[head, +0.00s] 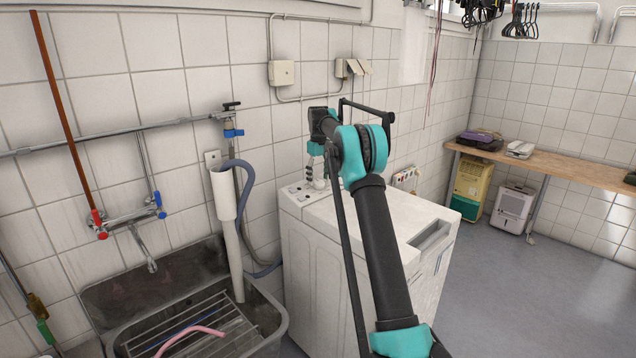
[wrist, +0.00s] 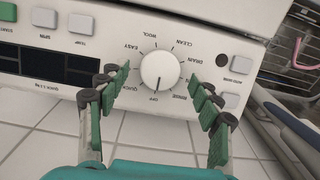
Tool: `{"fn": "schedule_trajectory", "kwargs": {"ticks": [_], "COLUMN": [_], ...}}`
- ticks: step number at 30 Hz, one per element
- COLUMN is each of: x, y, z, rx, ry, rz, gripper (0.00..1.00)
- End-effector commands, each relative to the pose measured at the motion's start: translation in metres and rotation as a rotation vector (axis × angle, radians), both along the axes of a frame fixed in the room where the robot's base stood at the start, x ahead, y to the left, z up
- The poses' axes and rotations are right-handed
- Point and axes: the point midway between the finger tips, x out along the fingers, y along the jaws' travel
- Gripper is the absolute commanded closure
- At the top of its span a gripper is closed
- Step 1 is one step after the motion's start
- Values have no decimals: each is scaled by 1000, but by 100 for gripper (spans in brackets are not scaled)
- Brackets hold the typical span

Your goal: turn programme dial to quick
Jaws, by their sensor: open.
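The programme dial (wrist: 161,70) is a round white knob on the white control panel, upside down in the wrist view. Printed words ring it, among them OFF, QUICK, EASY, WOOL, CLEAN and DRAIN. A thin dark mark on the knob seems to point at OFF. My gripper (wrist: 160,84) is open, with one green-padded finger on each side of the dial and a gap on both sides. In the head view my gripper (head: 317,164) hangs over the rear panel of the white top-loading washer (head: 315,255); the dial is hard to make out there.
Square buttons and a dark display (wrist: 50,67) lie left of the dial; a grey button (wrist: 222,60) lies right of it. A grey sink (head: 275,318) with a rack stands left of the washer. The tiled wall (head: 250,90) is close behind. Open floor (head: 500,290) lies right.

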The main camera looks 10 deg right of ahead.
Motion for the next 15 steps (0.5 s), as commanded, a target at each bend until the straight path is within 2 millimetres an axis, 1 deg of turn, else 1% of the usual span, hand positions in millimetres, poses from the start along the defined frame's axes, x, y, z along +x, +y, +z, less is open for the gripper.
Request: {"fn": "schedule_trajectory", "kwargs": {"ticks": [1, 4, 13, 15], "x": [2, 4, 4, 4], "y": [-1, -1, -1, -1], "z": [-4, -9, -11, -11], "rx": [0, 0, 0, 0], "ry": [0, 0, 0, 0], "rz": [0, 0, 0, 0], "gripper": [35, 35, 35, 44]}}
